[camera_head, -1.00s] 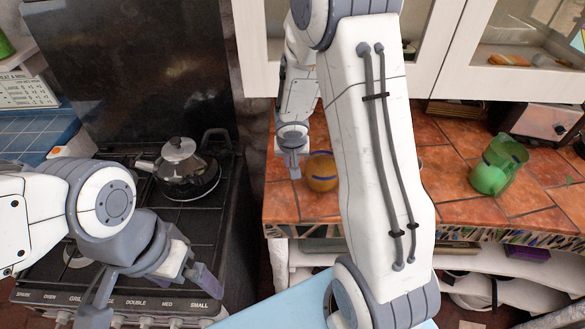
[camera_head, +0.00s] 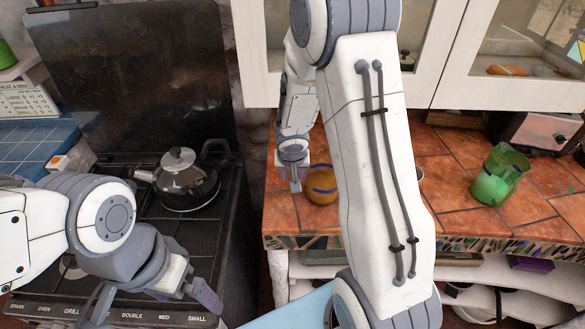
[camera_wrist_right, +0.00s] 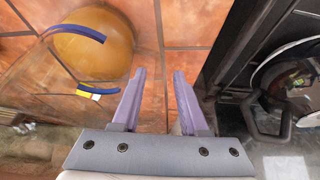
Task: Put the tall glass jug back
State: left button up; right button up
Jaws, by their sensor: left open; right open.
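A round orange-brown vessel (camera_head: 321,187) with a blue band stands on the tiled counter, partly hidden by my right arm. It also shows in the right wrist view (camera_wrist_right: 105,50), with clear glass-like edges around it; I cannot tell its full shape. A see-through green jug (camera_head: 497,178) stands farther right on the counter. My right gripper (camera_head: 294,183) is just left of the orange vessel in the head view. In the right wrist view this gripper (camera_wrist_right: 160,72) is open and empty, with the vessel beside its fingers. My left gripper (camera_head: 152,304) is open and empty over the stove front.
A toaster (camera_head: 540,132) stands at the back right of the counter, below white cabinets (camera_head: 440,70).

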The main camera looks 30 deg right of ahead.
jog(key=p+v, duration=0.6)
jog(key=v, duration=0.6)
jog(key=s+a+r+n+g+y, duration=0.1)
jog(key=s+a+r+n, duration=0.2)
jog(key=s+a, duration=0.3)
jog(key=s+a+r+n+g+y, duration=0.1)
jog(key=s+a+r+n, duration=0.2)
jog(key=s, duration=0.6)
jog(key=s+a+r+n+g+y, duration=0.1)
jog(key=s+a+r+n+g, duration=0.1)
jog(key=s+a+n, duration=0.4)
jog(key=s+a, duration=0.2)
jog(key=a, duration=0.2)
jog(key=shift+r, duration=0.4)
